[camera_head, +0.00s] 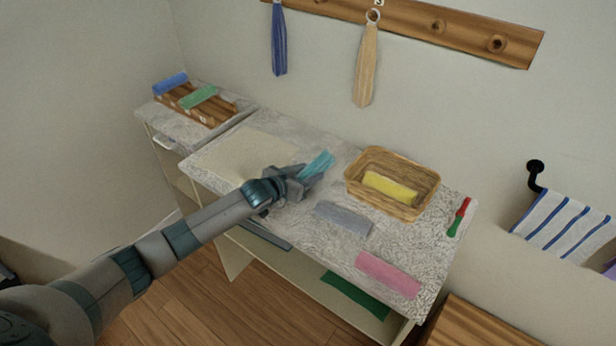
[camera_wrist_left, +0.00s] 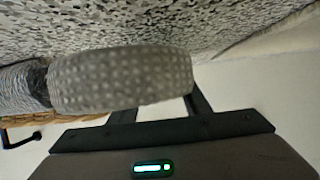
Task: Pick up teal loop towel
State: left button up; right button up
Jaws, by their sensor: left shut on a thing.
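The teal towel (camera_head: 318,164) is at the fingertips of my left gripper (camera_head: 302,178), above the speckled counter (camera_head: 400,245) and left of the wicker basket. My left gripper is shut on it. Its loop cannot be made out. My right gripper is not in view.
The wicker basket (camera_head: 431,200) holds a yellow towel (camera_head: 388,187). A grey towel (camera_head: 343,217) and a pink towel (camera_head: 388,274) lie in front. A red and green item (camera_head: 459,216) lies at right. Blue and beige (camera_head: 366,65) towels hang from a wall rail (camera_head: 465,28).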

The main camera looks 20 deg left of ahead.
aim_at(312, 171)
pick_arm(q)
jog(key=r, duration=0.1)
jog(key=d+r+b, duration=0.1)
jog(key=r, duration=0.1)
jog(key=shift+w+d+r+b, duration=0.1)
jog(key=shift+w+r+b, duration=0.1)
jog(key=shift+b, duration=0.1)
jog(key=w+d+r+b, duration=0.2)
jog(key=d+r, duration=0.4)
jog(key=d, duration=0.4)
jog(key=shift+w+r+b, duration=0.15)
jog(key=shift+r+b, duration=0.1)
jog(key=shift+b, duration=0.45)
jog(key=shift+d, duration=0.1)
